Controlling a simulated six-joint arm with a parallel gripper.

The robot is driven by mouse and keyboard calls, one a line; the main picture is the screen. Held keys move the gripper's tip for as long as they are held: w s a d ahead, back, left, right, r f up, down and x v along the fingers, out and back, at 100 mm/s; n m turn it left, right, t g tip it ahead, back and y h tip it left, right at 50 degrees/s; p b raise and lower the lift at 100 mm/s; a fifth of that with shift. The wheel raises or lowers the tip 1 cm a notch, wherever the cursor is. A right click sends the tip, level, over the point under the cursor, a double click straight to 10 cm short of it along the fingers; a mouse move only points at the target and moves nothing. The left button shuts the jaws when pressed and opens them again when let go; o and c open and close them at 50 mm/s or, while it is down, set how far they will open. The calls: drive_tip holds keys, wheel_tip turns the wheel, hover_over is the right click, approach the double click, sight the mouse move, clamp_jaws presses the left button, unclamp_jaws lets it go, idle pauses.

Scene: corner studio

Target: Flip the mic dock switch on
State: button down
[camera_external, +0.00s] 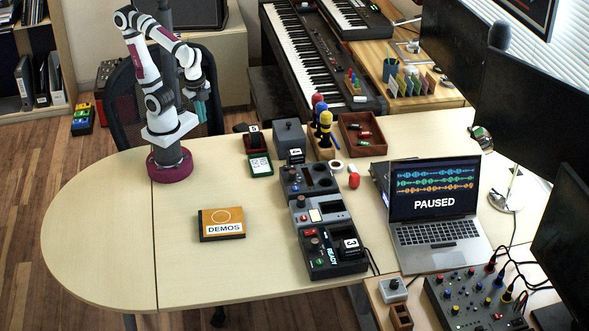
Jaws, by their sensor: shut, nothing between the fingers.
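My gripper (201,110) hangs over the far left part of the table, with its teal fingers pointing down. It is shut and empty, well left of the row of devices. A dark front unit (333,255) has a knob, a red part, the word "READY" and a block marked 3 seated in it. Behind it are a grey middle unit (320,211) with a lit white panel and a dark back unit (308,180) with round wells. A wooden stand (322,148) holds several coloured microphones (325,120). I cannot tell which unit is the mic dock or how its switch stands.
A laptop (434,215) reading "PAUSED" stands right of the units. A "DEMOS" box (221,224) lies on the table left of them. A brown tray (362,134), a grey box (289,136) and small blocks sit at the back. The table's left end is clear.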

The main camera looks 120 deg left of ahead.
drive_tip(key=w+a+r+n, duration=0.2)
drive_tip(key=w+r+n, duration=0.1)
drive_tip(key=w+n, duration=0.6)
drive_tip(key=n+h, duration=0.3)
drive_tip(key=n, duration=1.8)
hover_over(285, 167)
drive_tip(key=w+a, duration=0.1)
drive_tip(key=a, duration=0.1)
drive_tip(key=shift+g, duration=0.3)
drive_tip(key=f, duration=0.5)
drive_tip(key=shift+w+d+f, duration=0.15)
drive_tip(key=shift+w, duration=0.05)
drive_tip(key=f, duration=0.4)
drive_tip(key=d+f, duration=0.1)
drive_tip(key=f, duration=0.4)
drive_tip(key=s+f, duration=0.1)
drive_tip(key=f, duration=0.3)
drive_tip(key=shift+s+d+f, duration=0.1)
drive_tip(key=shift+d+f, duration=0.05)
drive_tip(key=shift+f, duration=0.25)
drive_tip(key=shift+f, duration=0.1)
drive_tip(key=shift+s+d+f, duration=0.1)
drive_tip(key=shift+f, duration=0.1)
